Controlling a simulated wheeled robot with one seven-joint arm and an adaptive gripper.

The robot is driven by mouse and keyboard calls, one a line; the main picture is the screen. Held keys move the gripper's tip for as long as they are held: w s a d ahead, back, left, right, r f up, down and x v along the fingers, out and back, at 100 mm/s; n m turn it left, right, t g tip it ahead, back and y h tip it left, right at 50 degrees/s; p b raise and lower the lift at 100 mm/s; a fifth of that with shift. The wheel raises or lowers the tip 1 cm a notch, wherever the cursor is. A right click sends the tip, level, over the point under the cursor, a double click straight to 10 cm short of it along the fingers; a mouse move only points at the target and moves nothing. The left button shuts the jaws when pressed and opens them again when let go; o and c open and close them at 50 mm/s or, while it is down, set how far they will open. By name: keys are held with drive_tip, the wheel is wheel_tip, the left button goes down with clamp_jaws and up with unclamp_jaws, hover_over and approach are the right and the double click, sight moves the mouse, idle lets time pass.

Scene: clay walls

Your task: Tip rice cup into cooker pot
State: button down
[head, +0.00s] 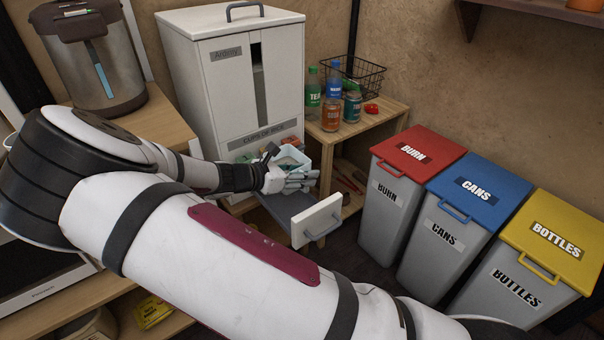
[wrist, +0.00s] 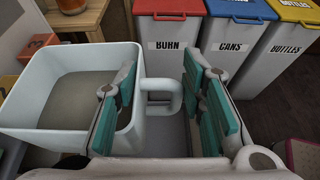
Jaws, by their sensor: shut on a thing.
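The rice cup is a pale square cup with a handle. It shows in the head view (head: 291,158) at the rice dispenser's open drawer, partly hidden by my gripper (head: 290,180). In the wrist view the cup (wrist: 139,112) is at the left, upright, with a flat, greyish fill that looks like rice. My gripper (wrist: 162,78) has its teal-padded fingers on both sides of the handle (wrist: 162,97) and is shut on the cup there. The finger contact is partly hidden. I cannot make out the cooker pot in either view.
The white rice dispenser (head: 190,75) has its drawer (head: 318,220) pulled out under the cup. A small wooden shelf (head: 385,108) with bottles stands to the right, then several lidded bins (head: 400,205). A hot-water dispenser (head: 95,60) stands on the left counter.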

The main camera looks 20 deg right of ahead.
wheel_tip(320, 180, up, 45)
drive_tip(key=p, duration=2.3)
drive_tip(key=shift+p, duration=0.35)
idle(0.5)
